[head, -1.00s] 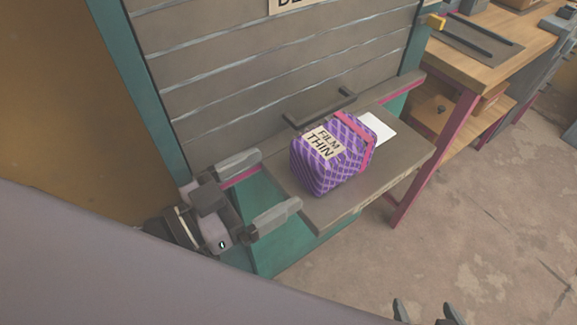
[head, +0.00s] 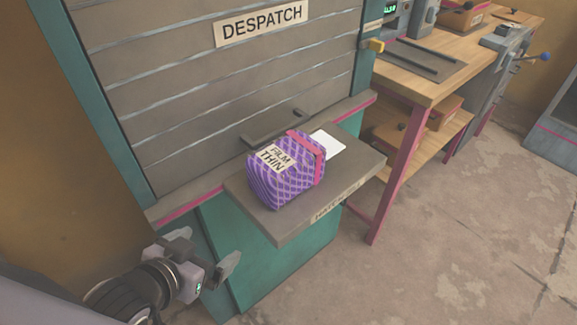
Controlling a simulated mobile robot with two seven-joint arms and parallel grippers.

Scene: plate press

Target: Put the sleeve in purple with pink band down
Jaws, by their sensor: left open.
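The purple patterned sleeve (head: 284,172) with a pink band stands on the grey hatch shelf (head: 352,178) in front of the despatch shutter. Its label reads "FILM THIN". A white card (head: 328,144) lies on the shelf just behind and right of it. My left gripper (head: 206,252) is open and empty, low and left of the shelf, apart from the sleeve. My right gripper is not in view.
The closed slatted shutter (head: 220,90) carries a "DESPATCH" sign (head: 262,23) and a dark handle (head: 270,130) behind the sleeve. A wooden workbench (head: 445,80) with pink legs stands at the right. The floor (head: 440,240) in front of it is clear.

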